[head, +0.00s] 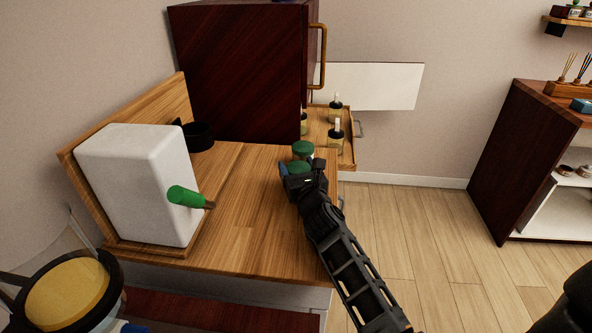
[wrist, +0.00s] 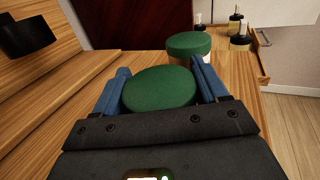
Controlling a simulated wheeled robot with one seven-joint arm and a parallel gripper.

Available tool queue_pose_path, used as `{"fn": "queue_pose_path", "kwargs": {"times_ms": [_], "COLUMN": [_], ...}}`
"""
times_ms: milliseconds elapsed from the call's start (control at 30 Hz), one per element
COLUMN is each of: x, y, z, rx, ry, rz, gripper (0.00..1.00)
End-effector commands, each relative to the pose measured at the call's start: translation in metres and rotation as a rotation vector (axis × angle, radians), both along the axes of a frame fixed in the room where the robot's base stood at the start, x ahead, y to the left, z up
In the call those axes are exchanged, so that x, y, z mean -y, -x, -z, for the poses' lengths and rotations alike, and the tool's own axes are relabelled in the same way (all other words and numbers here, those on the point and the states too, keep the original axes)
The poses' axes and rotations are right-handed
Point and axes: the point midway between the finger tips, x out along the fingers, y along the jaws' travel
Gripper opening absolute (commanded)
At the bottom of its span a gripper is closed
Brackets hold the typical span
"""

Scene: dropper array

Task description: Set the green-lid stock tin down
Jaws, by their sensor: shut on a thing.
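My gripper (head: 296,172) is shut on a green-lid stock tin (wrist: 158,90). Its two blue fingers lie on either side of the tin in the wrist view. The round dark green lid faces up and looks about level. The tin is over the wooden counter near its right edge; its underside is hidden, and I cannot tell whether it touches the wood. A second green-lid tin (wrist: 189,47) with a pale body stands just beyond the held one, towards the dark cabinet. Its lid also shows in the head view (head: 302,148).
A dark red cabinet (head: 240,70) stands at the back. An open wooden drawer (head: 347,157) with several dropper bottles (head: 337,128) is at the right. A white block (head: 138,180) with a green handle (head: 185,196) stands left. The counter middle (head: 245,215) is clear.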

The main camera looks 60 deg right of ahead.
Motion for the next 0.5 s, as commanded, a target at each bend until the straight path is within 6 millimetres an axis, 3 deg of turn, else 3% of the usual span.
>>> {"fn": "queue_pose_path", "kwargs": {"times_ms": [167,200,433,500], "x": [0.0002,0.0002,0.0002,0.0002], "y": [-0.0002,-0.0001,-0.0001,-0.0001], "z": [0.0031,0.0028,0.0023,0.0023], "rx": [0.001,0.000,0.000,0.000], "ry": [0.001,0.000,0.000,0.000], "rz": [0.000,0.000,0.000,0.000], "gripper": [0.33,0.75,0.97,0.98]}}
